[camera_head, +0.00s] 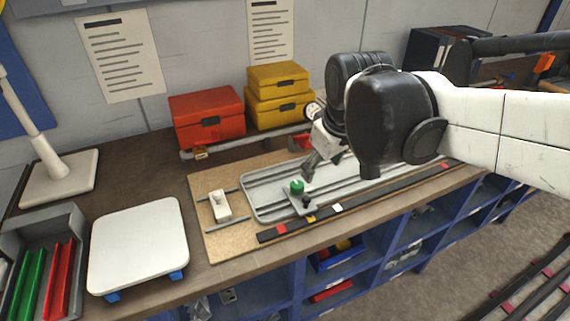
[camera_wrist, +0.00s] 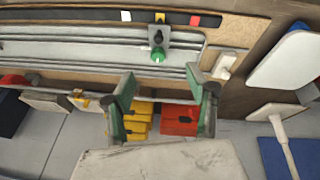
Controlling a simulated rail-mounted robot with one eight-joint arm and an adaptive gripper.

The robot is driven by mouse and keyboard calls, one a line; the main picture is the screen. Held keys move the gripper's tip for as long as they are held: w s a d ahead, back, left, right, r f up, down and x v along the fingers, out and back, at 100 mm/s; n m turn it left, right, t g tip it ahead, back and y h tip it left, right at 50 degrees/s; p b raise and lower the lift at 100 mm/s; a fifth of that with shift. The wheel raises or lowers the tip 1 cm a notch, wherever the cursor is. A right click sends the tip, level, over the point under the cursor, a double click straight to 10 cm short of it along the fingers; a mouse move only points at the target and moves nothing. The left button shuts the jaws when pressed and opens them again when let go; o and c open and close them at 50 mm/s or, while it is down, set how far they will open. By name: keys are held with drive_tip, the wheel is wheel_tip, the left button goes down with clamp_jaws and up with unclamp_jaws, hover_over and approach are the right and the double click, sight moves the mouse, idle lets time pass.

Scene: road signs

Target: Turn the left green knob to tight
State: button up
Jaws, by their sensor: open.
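A green knob (camera_head: 297,186) sits on a small grey bracket (camera_head: 301,207) near the left end of the metal rail frame; the knob also shows in the wrist view (camera_wrist: 157,55). A small black knob (camera_head: 306,200) is in front of it on the same bracket. No second green knob is visible; my arm hides part of the frame to the right. My gripper (camera_head: 322,164) is above the frame, behind and right of the green knob, and apart from it. In the wrist view its two fingers (camera_wrist: 164,100) are spread wide with nothing between them.
A black strip (camera_head: 360,197) with red, yellow and white marks runs along the front of the board. A white sliding block (camera_head: 219,204) is at the left. Red (camera_head: 207,117) and yellow (camera_head: 278,96) boxes stand behind. A white platform (camera_head: 138,244) is at the front left.

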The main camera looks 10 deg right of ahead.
drive_tip(key=w+n+g, duration=0.2)
drive_tip(key=w+n, duration=0.1)
drive_tip(key=w, duration=0.4)
drive_tip(key=n+g+p, duration=0.2)
drive_tip(key=n, duration=0.2)
approach(297, 184)
wheel_tip(297, 184, down, 10)
drive_tip(key=shift+w, duration=0.15)
drive_tip(key=shift+c, duration=0.4)
drive_tip(key=c, duration=1.1)
drive_tip(key=shift+o, duration=0.2)
